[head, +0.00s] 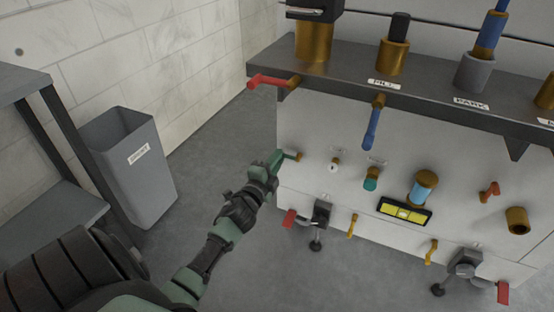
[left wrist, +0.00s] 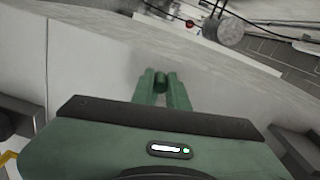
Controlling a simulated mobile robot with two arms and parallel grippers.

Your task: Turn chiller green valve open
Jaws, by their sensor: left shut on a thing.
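The green valve has a brass stem (head: 293,156) at the left end of the white front panel (head: 330,200) in the head view. Its green handle is mostly hidden by my gripper there. My left gripper (head: 273,163) reaches this valve from the lower left. In the left wrist view, the two green fingers of my left gripper (left wrist: 162,92) are on either side of a round green handle end (left wrist: 160,78), shut on it. The handle's exact angle is hard to tell, as fingers and handle are similar in colour. My right gripper is not in view.
A red-handled valve (head: 272,80) and a blue-handled valve (head: 373,127) are under the dark shelf (head: 340,68) above. A grey bin (head: 128,180) stands left; floor between is clear.

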